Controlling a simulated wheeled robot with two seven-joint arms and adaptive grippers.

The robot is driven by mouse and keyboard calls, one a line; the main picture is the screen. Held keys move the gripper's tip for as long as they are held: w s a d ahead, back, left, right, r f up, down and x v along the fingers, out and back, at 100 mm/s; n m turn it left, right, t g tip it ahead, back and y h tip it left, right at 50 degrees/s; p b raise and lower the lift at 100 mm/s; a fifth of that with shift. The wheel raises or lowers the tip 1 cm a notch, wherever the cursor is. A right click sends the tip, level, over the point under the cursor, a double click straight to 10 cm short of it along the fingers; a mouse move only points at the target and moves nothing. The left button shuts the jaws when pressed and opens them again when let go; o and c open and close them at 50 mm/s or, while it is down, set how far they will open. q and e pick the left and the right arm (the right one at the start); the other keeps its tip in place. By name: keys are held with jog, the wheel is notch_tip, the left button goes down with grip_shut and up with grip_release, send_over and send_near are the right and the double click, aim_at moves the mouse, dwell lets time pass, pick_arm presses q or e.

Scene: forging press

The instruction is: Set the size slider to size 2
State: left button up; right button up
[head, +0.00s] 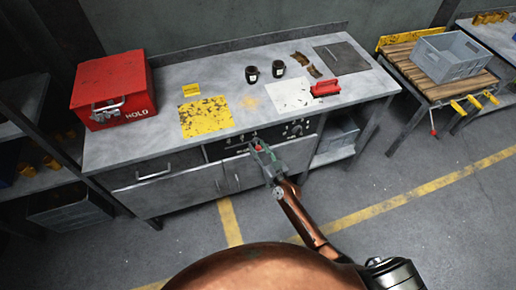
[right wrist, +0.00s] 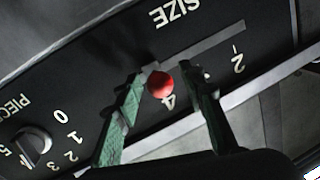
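The size slider has a red round knob (right wrist: 161,84) on a dark panel marked SIZE (right wrist: 178,13). In the right wrist view the lettering is upside down. The knob is by the mark 4, and a mark 2 (right wrist: 237,63) is farther right along the straight slot (right wrist: 210,44). My right gripper (right wrist: 172,74) is open, with one finger on each side of the knob. The left finger is close to the knob; contact is unclear. A gap shows at the right finger. In the head view my right gripper (head: 262,150) is at the panel (head: 238,142) on the bench front. My left gripper is not in view.
A PIECES dial (right wrist: 34,140) is on the same panel. On the bench (head: 160,150) are a red HOLD box (head: 112,88), a yellow sheet (head: 206,117), two dark jars and a red-handled tool (head: 326,88). A grey crate (head: 450,57) stands right.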

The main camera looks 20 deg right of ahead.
grip_shut()
dwell(0.4)
